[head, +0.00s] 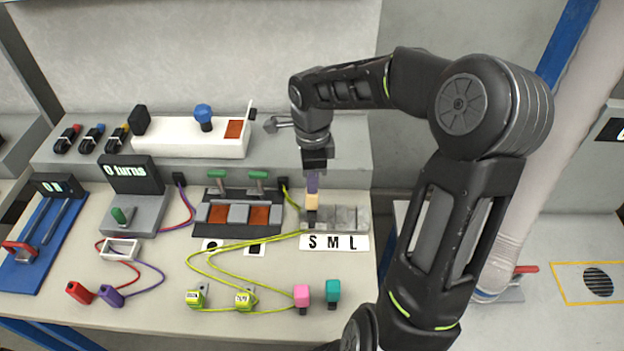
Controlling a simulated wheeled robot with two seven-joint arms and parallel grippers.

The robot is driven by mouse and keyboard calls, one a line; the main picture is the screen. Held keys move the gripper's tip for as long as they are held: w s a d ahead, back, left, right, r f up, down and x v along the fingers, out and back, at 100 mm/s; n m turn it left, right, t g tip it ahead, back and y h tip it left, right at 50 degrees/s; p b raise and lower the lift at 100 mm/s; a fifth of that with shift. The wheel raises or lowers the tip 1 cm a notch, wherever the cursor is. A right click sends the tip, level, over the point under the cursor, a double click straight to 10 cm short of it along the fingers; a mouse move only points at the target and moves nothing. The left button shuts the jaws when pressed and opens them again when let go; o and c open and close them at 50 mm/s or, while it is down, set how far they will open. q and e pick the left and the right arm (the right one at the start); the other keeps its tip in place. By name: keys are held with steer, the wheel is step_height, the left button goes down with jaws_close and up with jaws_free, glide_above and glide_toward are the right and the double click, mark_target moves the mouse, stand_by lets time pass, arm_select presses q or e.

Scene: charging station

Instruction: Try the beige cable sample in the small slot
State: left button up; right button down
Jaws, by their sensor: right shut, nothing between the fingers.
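The beige cable sample (312,202) stands upright, dark end down, at the S end of the grey slotted block (348,217). I cannot tell how deep its end sits in the small slot. The S M L label (334,242) is on the front of the block. My right gripper (313,183) points straight down just above the beige sample, its fingers shut with nothing between them. The pink sample (302,293) and the teal sample (333,289) stand on the table in front of the block. My left gripper is out of view.
Yellow-green cables (225,265) with two tagged plugs lie left of the samples. Red (79,292) and purple (111,296) plugs lie front left. A panel with green levers (238,212) stands left of the block. A white box (190,140) sits on the ledge behind.

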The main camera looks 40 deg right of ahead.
steer(key=shift+f+b, duration=0.4)
steer(key=shift+b, duration=0.05)
steer(key=shift+s, duration=0.1)
steer(key=shift+r+p, duration=0.35)
steer(key=shift+r, duration=0.2)
steer(key=shift+r+p, duration=0.35)
steer(key=shift+r, duration=0.6)
steer(key=shift+r, duration=0.5)
step_height(320, 180, up, 7)
steer(key=b, duration=0.1)
